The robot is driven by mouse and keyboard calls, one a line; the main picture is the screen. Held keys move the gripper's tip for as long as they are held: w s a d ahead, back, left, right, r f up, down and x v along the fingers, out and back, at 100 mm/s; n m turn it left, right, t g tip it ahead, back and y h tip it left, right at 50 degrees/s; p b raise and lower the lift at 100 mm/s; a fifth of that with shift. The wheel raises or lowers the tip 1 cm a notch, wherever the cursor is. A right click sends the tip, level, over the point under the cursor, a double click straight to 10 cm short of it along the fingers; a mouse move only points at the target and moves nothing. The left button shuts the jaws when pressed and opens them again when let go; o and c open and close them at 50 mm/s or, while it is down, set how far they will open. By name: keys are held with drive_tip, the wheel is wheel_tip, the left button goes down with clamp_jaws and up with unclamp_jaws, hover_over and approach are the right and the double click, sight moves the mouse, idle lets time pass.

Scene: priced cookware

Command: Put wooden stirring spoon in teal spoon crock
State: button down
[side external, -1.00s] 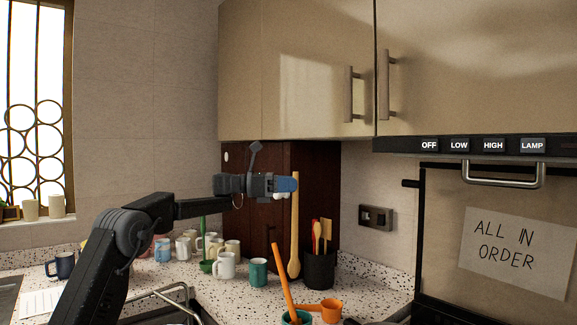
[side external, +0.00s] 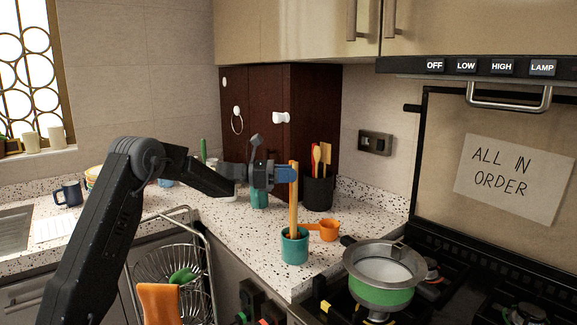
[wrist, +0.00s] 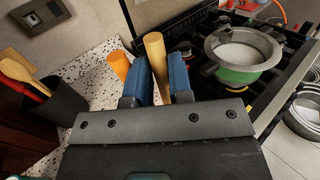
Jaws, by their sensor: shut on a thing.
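The wooden stirring spoon (side external: 294,207) is upright in the side external view. My gripper (side external: 290,174) is shut on it near its top end. Its lower end goes down behind the front rim of the teal spoon crock (side external: 295,251) and looks to be inside; the crock hides the tip. The crock stands upright near the counter's front edge. In the wrist view the spoon's handle (wrist: 155,53) sits between the two blue fingers of my gripper (wrist: 161,75). The crock is not clearly visible there.
An orange measuring cup (side external: 327,230) lies right beside the crock. A black utensil holder (side external: 318,192) and a teal mug (side external: 259,198) stand behind. A pot with a green band (side external: 382,288) sits on the stove at right. A wire dish rack (side external: 205,270) is at front left.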

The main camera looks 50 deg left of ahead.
drive_tip(key=c, duration=1)
unclamp_jaws()
drive_tip(key=shift+c, duration=0.2)
drive_tip(key=v, duration=1.3)
drive_tip(key=s+d+m+g+y, duration=0.1)
drive_tip(key=s+d+m+g, duration=0.2)
drive_tip(key=d, duration=0.4)
drive_tip(key=s+d+m+g, duration=0.25)
drive_tip(key=d+m, duration=0.25)
drive_tip(key=d, duration=0.3)
drive_tip(key=s+d+m+g+y, duration=0.1)
drive_tip(key=s+d+m+g, duration=0.2)
drive_tip(key=d, duration=0.4)
drive_tip(key=s+d+f+m+y, duration=0.2)
drive_tip(key=s+d+m+y, duration=0.2)
drive_tip(key=s+m, duration=0.4)
drive_tip(key=s+d+f+m+y, duration=0.3)
drive_tip(key=s+d+m+y, duration=0.1)
drive_tip(key=s+m, duration=0.5)
drive_tip(key=shift+y, duration=0.5)
